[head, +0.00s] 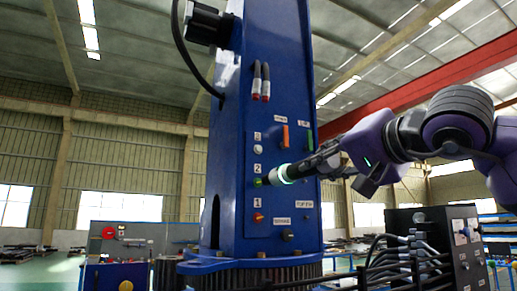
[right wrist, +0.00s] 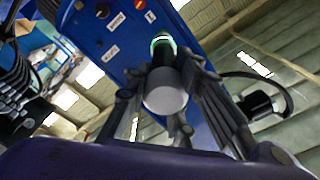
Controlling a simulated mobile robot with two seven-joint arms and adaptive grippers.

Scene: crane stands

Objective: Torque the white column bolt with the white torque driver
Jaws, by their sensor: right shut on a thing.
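The blue column (head: 228,120) carries a white bolt (head: 258,149) under the upper label, a green bolt (head: 257,182) under the label 2, and an orange-red bolt (head: 257,217) under the label 1. My right gripper (head: 313,166) is shut on the torque driver (head: 283,174), a pale cylinder with a glowing green ring. The driver points left at the column, its tip close to the green bolt and below the white one; contact cannot be told. In the right wrist view the driver (right wrist: 166,95) sits between the fingers, its round end toward the camera. My left gripper is out of view.
An orange handle (head: 285,136) and a green one (head: 309,139) stick out on the column face above the driver. Hoses (head: 400,250) and a dark control cabinet (head: 460,235) stand at the lower right. A workbench (head: 125,245) stands at the left.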

